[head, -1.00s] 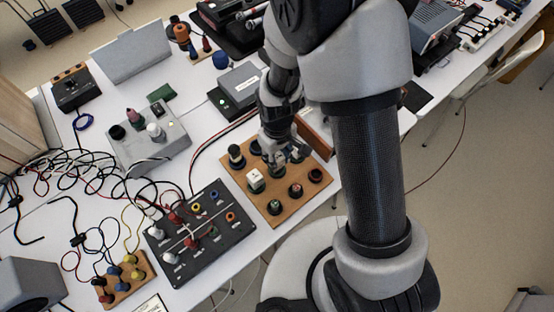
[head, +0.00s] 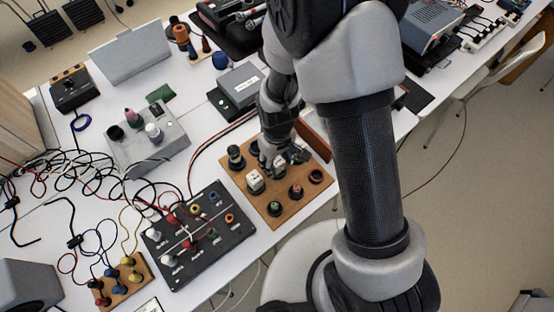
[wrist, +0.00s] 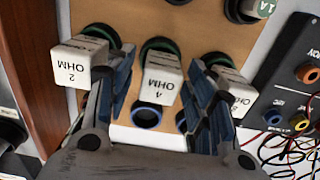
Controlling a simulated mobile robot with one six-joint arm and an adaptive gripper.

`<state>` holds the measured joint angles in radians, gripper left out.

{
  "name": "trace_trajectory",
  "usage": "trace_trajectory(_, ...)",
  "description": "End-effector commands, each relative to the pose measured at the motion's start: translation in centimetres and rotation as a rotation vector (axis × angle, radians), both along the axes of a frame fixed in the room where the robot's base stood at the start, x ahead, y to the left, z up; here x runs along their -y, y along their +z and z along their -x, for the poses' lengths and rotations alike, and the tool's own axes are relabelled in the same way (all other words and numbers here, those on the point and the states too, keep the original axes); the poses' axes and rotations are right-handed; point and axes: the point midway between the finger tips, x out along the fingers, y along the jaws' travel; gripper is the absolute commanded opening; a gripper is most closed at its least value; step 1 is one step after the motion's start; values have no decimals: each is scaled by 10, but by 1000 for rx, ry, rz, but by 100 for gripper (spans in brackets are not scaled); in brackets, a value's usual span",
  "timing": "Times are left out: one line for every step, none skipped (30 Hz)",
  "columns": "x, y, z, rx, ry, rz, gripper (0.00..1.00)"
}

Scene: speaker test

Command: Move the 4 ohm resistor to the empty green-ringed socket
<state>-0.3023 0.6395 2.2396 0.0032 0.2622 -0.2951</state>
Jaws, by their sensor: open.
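The 4 ohm resistor, a white block (wrist: 162,79), stands in a green-ringed socket in the wrist view. My gripper (wrist: 160,72) is open, with its blue-padded fingers on either side of this block. I cannot tell whether they touch it. The 2 ohm resistor (wrist: 76,66) stands to the left. Another white block (wrist: 238,98) stands to the right, partly hidden by a finger. In the head view my gripper (head: 272,160) is low over the wooden board (head: 263,207). I cannot make out an empty green-ringed socket in either view.
An empty blue-ringed socket (wrist: 146,116) lies beside the resistors. A plug marked 1A (wrist: 262,9) stands near the board's edge. A black panel (head: 200,248) with plugs sits left of the board. Tangled cables (head: 75,170) cover the table's left.

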Motion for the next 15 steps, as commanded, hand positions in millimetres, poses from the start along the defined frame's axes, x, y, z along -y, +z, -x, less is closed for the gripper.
trace_trajectory(0, 0, 0, 0, 0, 0, 50)
trace_trajectory(0, 0, 0, 0, 0, 0, 50)
trace_trajectory(0, 0, 0, 0, 0, 0, 50)
trace_trajectory(0, 0, 0, 0, 0, 0, 50)
trace_trajectory(0, 0, 0, 0, 0, 0, 50)
trace_trajectory(0, 0, 0, 0, 0, 0, 50)
trace_trajectory(0, 1, 0, 0, 0, 0, 50)
trace_trajectory(0, 2, 0, 0, 0, 0, 50)
trace_trajectory(0, 5, 0, 0, 0, 0, 50)
trace_trajectory(0, 8, 0, 0, 0, 0, 50)
trace_trajectory(0, 11, 0, 1, 0, -1, 50)
trace_trajectory(0, 18, -1, 3, 0, -1, 50)
trace_trajectory(0, 24, -1, 4, 0, -1, 50)
trace_trajectory(0, 30, -1, 4, 0, -1, 50)
trace_trajectory(0, 39, -1, 4, 0, -1, 50)
